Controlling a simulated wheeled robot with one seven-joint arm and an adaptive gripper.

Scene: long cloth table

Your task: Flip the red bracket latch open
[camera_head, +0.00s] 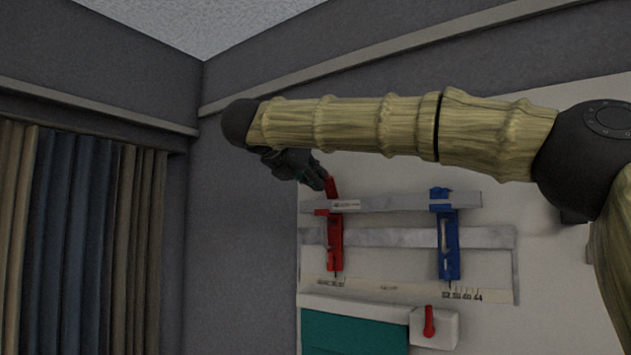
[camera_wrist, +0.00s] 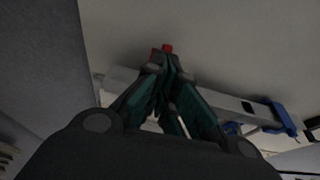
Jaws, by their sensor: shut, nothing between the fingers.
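The red bracket (camera_head: 335,240) hangs on the grey rails at the left of the wall panel in the head view. Its red latch piece (camera_head: 331,187) sticks up above the upper rail. My gripper (camera_head: 320,181) is shut and empty, its fingertips right beside the latch piece; I cannot tell whether they touch. In the wrist view a bit of red (camera_wrist: 167,48) shows just beyond the closed fingertips (camera_wrist: 164,62). The rest of the red bracket is hidden there by the fingers.
A blue bracket (camera_head: 447,235) sits on the same rails to the right. Below are a white box with a red lever (camera_head: 429,321) and a teal panel (camera_head: 352,334). A grey wall (camera_head: 240,230) and curtains (camera_head: 75,240) stand at the left.

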